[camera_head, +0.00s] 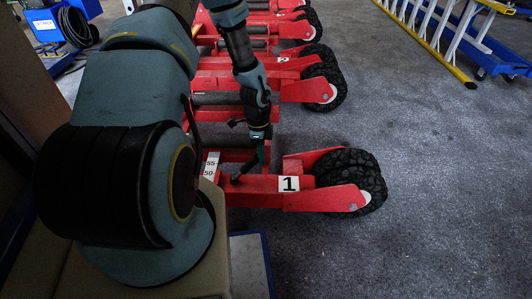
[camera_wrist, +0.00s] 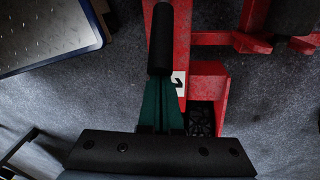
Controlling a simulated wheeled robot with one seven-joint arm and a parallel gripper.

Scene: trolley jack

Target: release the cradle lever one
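The cradle lever one is a dark rod with a black grip (camera_wrist: 160,40), standing up from the red jack unit (camera_head: 325,199) marked with a white "1" plate. In the head view its lower part (camera_head: 246,170) leans up from the red frame, left of the plate. My gripper (camera_head: 263,153) reaches down to it from above. The rod's base is hidden in the wrist view.
Further red units with black wheels (camera_head: 324,82) stand in a row behind. A blue-edged platform (camera_head: 250,266) lies near the front, also in the wrist view (camera_wrist: 50,35). A yellow and white ladder (camera_head: 430,35) is at the upper right. Grey floor at right is clear.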

